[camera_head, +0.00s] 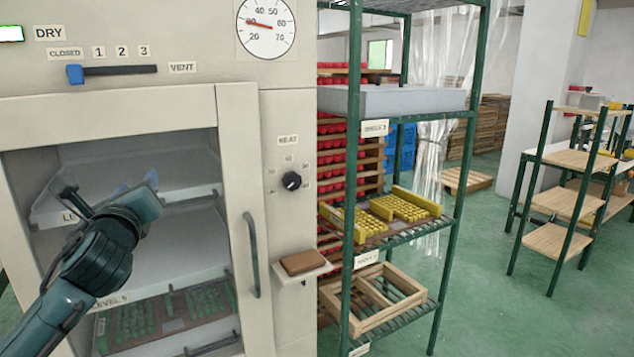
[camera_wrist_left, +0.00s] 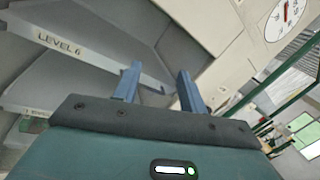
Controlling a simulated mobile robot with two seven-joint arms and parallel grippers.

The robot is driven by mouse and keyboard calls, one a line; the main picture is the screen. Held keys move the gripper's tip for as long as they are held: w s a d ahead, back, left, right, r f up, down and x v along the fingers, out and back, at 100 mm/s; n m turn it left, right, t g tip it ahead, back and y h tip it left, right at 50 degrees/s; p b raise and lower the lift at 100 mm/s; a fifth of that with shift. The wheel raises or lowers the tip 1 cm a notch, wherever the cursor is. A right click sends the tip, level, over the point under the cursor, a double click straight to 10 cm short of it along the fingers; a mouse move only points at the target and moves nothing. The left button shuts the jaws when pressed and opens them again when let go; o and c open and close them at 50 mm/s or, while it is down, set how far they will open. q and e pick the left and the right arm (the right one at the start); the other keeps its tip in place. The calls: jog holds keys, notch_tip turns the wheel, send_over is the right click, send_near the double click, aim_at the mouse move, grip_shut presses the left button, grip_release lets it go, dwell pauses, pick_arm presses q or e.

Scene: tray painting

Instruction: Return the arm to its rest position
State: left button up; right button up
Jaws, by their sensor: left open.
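My left arm comes in from the lower left. My left gripper (camera_head: 136,187) is in front of the upper shelves of the drying cabinet (camera_head: 150,108). In the left wrist view my left gripper (camera_wrist_left: 155,85) has two blue fingers standing apart with nothing between them. Beyond the fingers are a pale shelf edge labelled LEVEL 6 (camera_wrist_left: 75,48) and the cabinet's beige front. The arm covers part of the shelf labels in the head view. My right gripper is in neither view.
The cabinet's door handle (camera_head: 251,255) is right of the window. The blue vent slider (camera_head: 75,74) is at the CLOSED end. A tray with green items (camera_head: 170,315) lies low in the cabinet. A green-framed rack (camera_head: 460,150) stands to the right, holding yellow racks (camera_head: 405,205) and a wooden crate (camera_head: 370,300).

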pick_arm(q)
jog(key=s+d+f+n+g+h+p, duration=0.1)
jog(key=s+d+f+n+h, duration=0.15)
jog(key=f, duration=0.55)
jog(key=s+d+f+n+g+h, duration=0.2)
jog(key=d+f+n, duration=0.15)
jog(key=f, duration=0.45)
jog(key=s+d+f+n+g+h+p, duration=0.15)
jog(key=d+f, duration=0.25)
jog(key=f, duration=0.4)
jog(key=s+d+f+n+g+h+p, duration=0.1)
jog(key=s+d+f+n, duration=0.3)
jog(key=s+f+n, duration=0.4)
jog(key=s+d+f+n+g+h+p, duration=0.1)
jog(key=s+d+f+n, duration=0.3)
jog(key=s+f+n, duration=0.4)
jog(key=s+n+g+h, duration=0.1)
jog(key=s, duration=0.5)
jog(key=shift+g, duration=0.35)
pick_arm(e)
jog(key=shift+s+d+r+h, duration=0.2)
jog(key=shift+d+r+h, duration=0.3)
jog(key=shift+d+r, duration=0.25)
pick_arm(q)
jog(key=shift+n, duration=0.25)
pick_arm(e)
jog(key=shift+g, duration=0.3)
